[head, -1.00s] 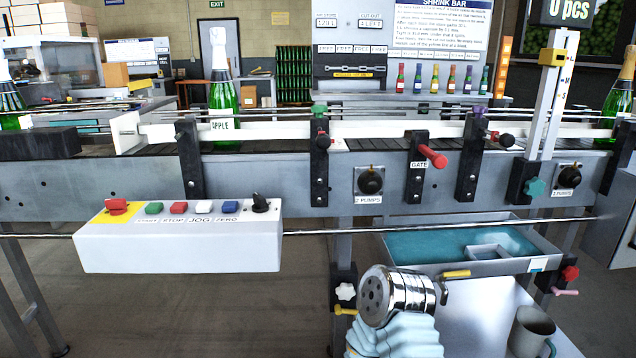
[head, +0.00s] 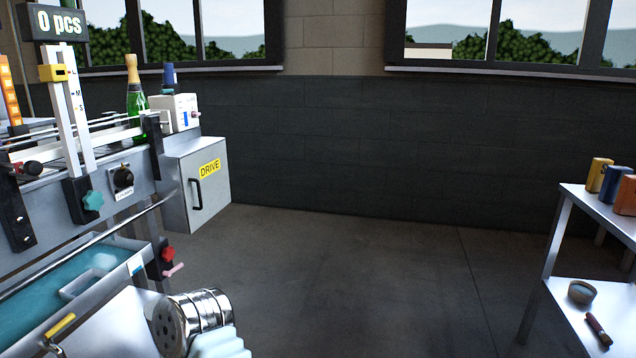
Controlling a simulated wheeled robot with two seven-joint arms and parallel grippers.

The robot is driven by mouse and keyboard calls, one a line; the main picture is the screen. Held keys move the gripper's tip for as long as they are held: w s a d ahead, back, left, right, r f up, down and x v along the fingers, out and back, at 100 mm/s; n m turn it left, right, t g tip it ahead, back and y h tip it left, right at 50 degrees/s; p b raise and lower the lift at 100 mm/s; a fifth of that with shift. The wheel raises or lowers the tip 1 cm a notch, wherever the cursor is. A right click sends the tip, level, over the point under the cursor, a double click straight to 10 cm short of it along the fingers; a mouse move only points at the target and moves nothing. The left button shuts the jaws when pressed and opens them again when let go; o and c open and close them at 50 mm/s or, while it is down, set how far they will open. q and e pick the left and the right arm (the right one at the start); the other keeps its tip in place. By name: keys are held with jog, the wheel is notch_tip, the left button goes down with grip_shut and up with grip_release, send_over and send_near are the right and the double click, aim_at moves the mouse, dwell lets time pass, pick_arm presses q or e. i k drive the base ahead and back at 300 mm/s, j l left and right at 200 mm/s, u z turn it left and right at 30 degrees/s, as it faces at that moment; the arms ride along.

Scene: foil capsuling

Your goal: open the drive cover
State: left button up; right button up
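The drive cover (head: 196,190) is a grey box panel at the right end of the conveyor machine, at the left of the head view. It carries a yellow DRIVE label (head: 210,168) and a dark vertical handle (head: 196,194). The cover looks shut. A metal cylindrical part with a pale ribbed sleeve shows at the bottom, apart from the cover; it seems to be part of my arm. No gripper fingers can be made out, so neither gripper is clearly in view.
A green bottle (head: 137,108) stands on the conveyor. The floor between is clear.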

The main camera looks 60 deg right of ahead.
aim_at(204, 172)
jog(key=z, duration=1.45)
jog(key=u, duration=0.4)
